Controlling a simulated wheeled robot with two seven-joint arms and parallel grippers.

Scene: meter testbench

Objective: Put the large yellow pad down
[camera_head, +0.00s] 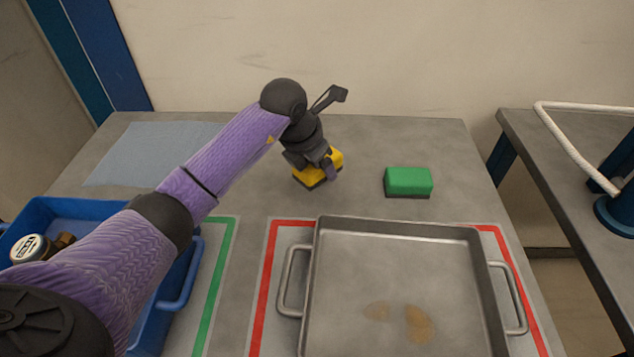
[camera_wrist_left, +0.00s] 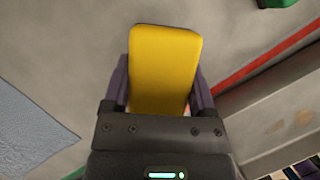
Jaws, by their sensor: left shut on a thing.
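The large yellow pad (camera_head: 309,177) has a dark underside and is at the middle of the grey table, behind the metal tray. My left gripper (camera_head: 318,168) is shut on it from above, partly hiding it. In the left wrist view the yellow pad (camera_wrist_left: 165,70) stands between the two fingers of my left gripper (camera_wrist_left: 160,88). I cannot tell whether the pad touches the table or is just above it. My right gripper is not in view.
A green pad (camera_head: 408,181) lies to the right. The metal tray (camera_head: 395,231) with brown stains sits inside a red outline. A blue bin (camera_head: 180,290) holding a meter (camera_head: 30,249) is at the left, a blue-grey cloth (camera_head: 130,150) behind it. Table around the yellow pad is clear.

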